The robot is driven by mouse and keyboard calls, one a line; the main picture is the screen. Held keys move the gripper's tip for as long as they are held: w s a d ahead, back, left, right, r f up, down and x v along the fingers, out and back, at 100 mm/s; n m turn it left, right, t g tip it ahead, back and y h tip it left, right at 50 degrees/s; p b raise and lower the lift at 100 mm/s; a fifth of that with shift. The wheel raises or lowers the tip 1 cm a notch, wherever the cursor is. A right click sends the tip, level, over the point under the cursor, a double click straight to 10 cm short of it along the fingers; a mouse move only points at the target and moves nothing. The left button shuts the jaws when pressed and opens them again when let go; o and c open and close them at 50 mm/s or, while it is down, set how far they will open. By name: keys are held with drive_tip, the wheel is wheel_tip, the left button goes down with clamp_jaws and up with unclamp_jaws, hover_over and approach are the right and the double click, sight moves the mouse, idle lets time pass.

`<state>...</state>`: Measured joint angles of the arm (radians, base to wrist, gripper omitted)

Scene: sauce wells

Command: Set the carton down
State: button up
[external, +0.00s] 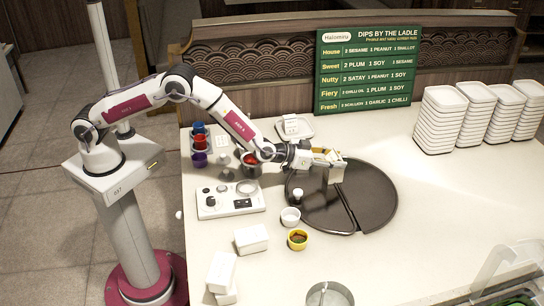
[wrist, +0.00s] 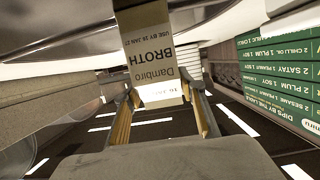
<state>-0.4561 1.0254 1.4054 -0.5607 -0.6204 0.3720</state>
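My gripper (external: 325,157) is shut on a broth carton (external: 338,173). In the external view the carton is a small pale box at the far part of the dark round split plate (external: 322,214). I cannot tell whether its base touches the plate. In the wrist view the carton (wrist: 157,50) shows a tan label reading "Dambiro BROTH" and a use-by date. The fingertips of my gripper (wrist: 161,98) lie along its two sides.
A white cup (external: 290,217) and a yellow sauce cup (external: 297,240) stand at the plate's near left. A control box (external: 230,201) is further left. Stacked white trays (external: 440,120) stand at the back right, near the green menu board (external: 367,70).

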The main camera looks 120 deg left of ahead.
drive_tip(key=shift+r, duration=0.2)
drive_tip(key=shift+r, duration=4.9)
